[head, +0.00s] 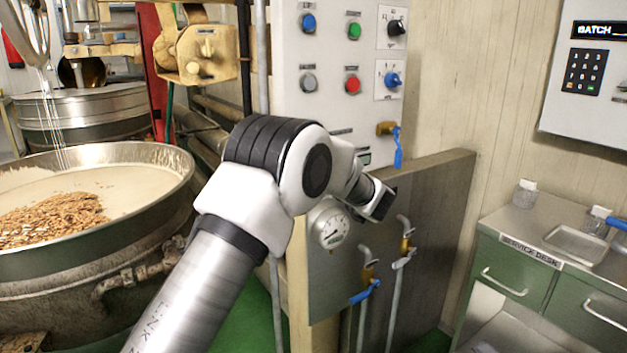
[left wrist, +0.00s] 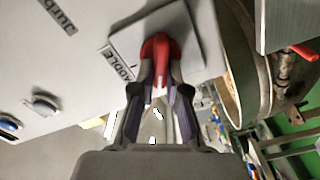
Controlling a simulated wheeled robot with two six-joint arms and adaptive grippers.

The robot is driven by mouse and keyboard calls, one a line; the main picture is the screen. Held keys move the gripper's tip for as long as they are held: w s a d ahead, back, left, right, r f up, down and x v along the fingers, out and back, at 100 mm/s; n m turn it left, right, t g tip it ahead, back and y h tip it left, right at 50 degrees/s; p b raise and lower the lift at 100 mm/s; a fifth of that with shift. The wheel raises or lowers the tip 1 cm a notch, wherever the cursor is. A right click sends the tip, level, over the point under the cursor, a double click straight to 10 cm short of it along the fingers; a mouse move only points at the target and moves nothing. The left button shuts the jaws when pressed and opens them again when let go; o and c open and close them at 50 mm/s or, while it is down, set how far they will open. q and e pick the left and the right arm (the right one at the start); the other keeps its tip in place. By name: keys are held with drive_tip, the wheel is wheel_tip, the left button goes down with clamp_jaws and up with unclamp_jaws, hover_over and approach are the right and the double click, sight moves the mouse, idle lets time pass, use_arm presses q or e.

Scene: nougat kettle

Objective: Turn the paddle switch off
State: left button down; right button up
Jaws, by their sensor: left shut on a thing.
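The paddle switch shows in the left wrist view as a red handle (left wrist: 160,46) on a light square plate (left wrist: 190,50). A partly covered label beside it ends in "ADDLE". My left gripper (left wrist: 161,80) has its two dark fingers closed on the red handle, one on each side. In the head view my left arm reaches to the control panel (head: 325,105). The gripper's fingers and the paddle switch are hidden there behind my wrist. My right gripper is in neither view.
Blue, green, grey and red buttons (head: 353,84) and two rotary knobs (head: 392,80) sit above my wrist. A blue-handled valve (head: 398,150) and a gauge (head: 331,228) are close to it. A large kettle (head: 185,180) stands left, a service desk (head: 520,255) right.

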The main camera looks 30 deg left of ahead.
use_arm(q)
drive_tip(key=shift+f+n+b, duration=0.2)
drive_tip(key=shift+n+b, duration=1.2)
drive_tip(key=shift+f+n+b, duration=0.15)
drive_tip(key=shift+n+b, duration=1.25)
drive_tip(key=c, duration=1.2)
unclamp_jaws()
drive_tip(key=shift+s+d, duration=0.1)
drive_tip(key=v, duration=1.1)
drive_tip(key=shift+s+d, duration=0.15)
drive_tip(key=shift+d, duration=0.15)
